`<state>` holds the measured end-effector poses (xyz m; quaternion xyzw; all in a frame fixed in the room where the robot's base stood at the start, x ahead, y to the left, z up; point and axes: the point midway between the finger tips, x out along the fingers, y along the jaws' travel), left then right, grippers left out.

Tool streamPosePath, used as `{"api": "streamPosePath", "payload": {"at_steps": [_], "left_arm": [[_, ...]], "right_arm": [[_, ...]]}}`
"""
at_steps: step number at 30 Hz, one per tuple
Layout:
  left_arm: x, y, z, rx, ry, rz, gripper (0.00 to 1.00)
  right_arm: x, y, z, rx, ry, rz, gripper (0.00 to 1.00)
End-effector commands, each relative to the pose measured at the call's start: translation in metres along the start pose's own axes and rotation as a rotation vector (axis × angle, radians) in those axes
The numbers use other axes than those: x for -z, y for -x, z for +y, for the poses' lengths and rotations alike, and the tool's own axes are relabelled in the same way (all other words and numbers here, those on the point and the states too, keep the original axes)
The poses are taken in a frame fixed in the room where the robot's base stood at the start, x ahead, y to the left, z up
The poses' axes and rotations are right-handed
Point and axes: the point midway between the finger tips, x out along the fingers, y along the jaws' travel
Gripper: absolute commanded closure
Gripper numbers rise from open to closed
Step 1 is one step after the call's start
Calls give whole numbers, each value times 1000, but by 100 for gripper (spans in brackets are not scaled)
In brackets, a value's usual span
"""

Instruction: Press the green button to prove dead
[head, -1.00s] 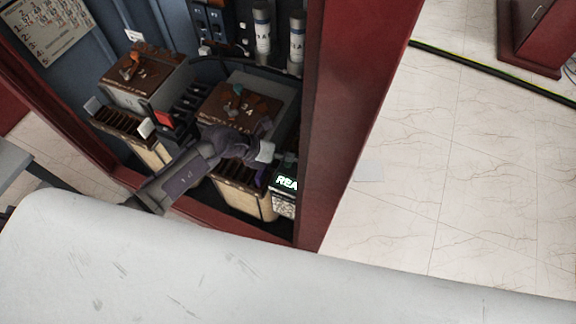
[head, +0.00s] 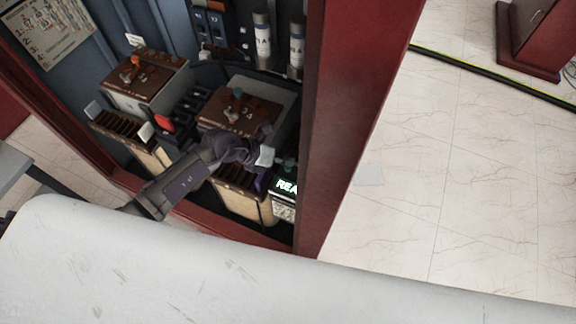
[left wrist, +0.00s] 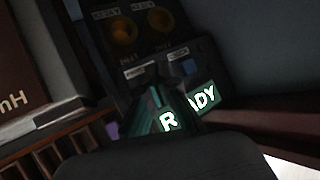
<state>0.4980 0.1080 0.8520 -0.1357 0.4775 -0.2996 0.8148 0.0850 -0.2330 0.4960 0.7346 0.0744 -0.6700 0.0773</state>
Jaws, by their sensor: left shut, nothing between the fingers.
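A dark tester unit stands low in the cabinet at its right side, with a lit green-white READY display (head: 287,187). My left gripper (head: 264,156) is just left of and above that display, fingers shut and empty. In the left wrist view the closed fingers (left wrist: 168,105) lie in front of the unit and cover part of the word on the display (left wrist: 204,98). I cannot make out the green button clearly; contact cannot be told. My right gripper is not in view.
The red cabinet post (head: 335,130) rises close to the right of the gripper. Brown-topped units (head: 145,80) stand to its left and behind, with a red round knob (head: 164,122) between them.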

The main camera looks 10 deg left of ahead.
Motion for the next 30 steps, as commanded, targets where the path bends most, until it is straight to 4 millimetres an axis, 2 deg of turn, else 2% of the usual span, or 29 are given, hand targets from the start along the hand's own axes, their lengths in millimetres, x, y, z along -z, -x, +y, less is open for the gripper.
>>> {"api": "streamPosePath", "payload": {"at_steps": [30], "left_arm": [[4, -6, 4, 0, 0, 0, 100]], "right_arm": [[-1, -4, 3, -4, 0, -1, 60]]}}
